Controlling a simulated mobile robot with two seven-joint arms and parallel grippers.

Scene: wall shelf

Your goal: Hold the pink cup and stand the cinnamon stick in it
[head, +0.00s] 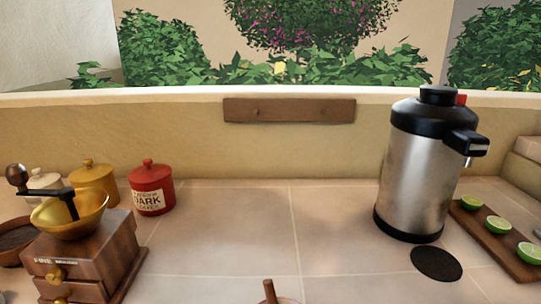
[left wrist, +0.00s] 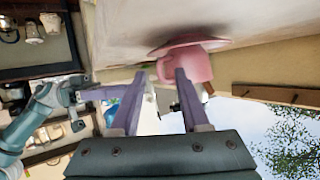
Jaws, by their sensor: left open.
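The pink cup (left wrist: 190,62) sits on a pink saucer (left wrist: 190,40) in the left wrist view, which shows the scene upside down. In the head view only a sliver of its rim (head: 288,300) shows at the bottom edge. The brown cinnamon stick (head: 269,291) rises there from the cup. A short brown piece of it (left wrist: 208,88) shows at the cup's mouth. My left gripper (left wrist: 160,76) is open, with one finger in front of the cup and the other beside it; contact is unclear. My right gripper (left wrist: 78,108) is small and partly hidden at left.
A wooden grinder (head: 90,258), a red canister (head: 151,188) and a yellow canister (head: 95,184) stand at left. A steel flask (head: 415,170) and a board (head: 500,240) with lime halves stand at right.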

